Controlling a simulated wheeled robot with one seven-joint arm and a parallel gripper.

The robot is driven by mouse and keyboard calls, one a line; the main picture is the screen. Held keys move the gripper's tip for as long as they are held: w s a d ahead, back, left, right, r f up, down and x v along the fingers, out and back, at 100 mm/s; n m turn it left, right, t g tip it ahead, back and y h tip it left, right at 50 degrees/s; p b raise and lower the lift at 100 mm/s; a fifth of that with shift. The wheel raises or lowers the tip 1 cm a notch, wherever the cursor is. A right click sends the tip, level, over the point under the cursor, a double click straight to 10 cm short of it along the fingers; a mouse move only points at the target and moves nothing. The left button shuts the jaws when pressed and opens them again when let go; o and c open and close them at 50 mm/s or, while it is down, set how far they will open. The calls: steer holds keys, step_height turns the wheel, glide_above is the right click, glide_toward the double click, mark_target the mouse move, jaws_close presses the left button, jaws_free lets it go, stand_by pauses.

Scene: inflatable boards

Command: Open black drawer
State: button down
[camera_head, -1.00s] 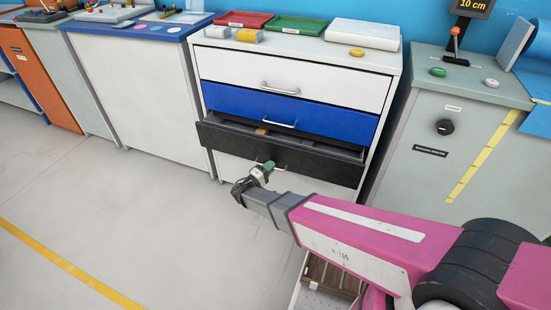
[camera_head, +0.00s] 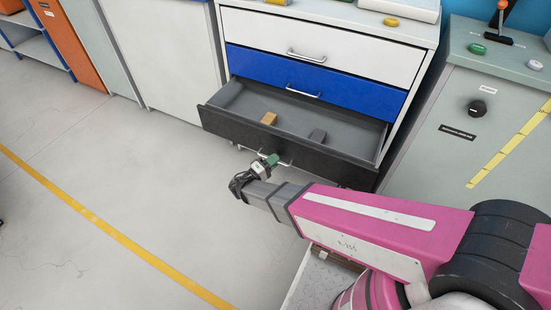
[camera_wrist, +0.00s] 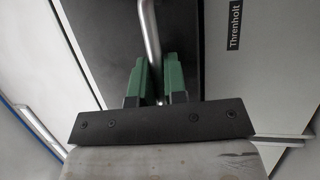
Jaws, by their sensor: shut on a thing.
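The black drawer (camera_head: 230,126) is pulled well out of the cabinet in the head view, below the blue drawer. My gripper (camera_head: 269,161) is at the drawer's front. In the wrist view, the green fingers (camera_wrist: 160,84) of my gripper stand on both sides of the metal bar handle (camera_wrist: 149,35), shut on it. The handle's far end runs out of the wrist view at the top.
The blue drawer (camera_head: 350,98) and the white drawer (camera_head: 345,55) above are shut. A grey cabinet (camera_head: 430,160) with a black knob stands at right. Open floor (camera_head: 120,165) with a yellow line lies at left.

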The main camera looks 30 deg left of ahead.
steer(key=c, duration=1.5)
jaws_free()
steer(key=shift+o, duration=0.2)
steer(key=v, duration=1)
steer(key=shift+s+a, duration=0.2)
steer(key=shift+s, duration=0.1)
steer(key=shift+f, duration=0.15)
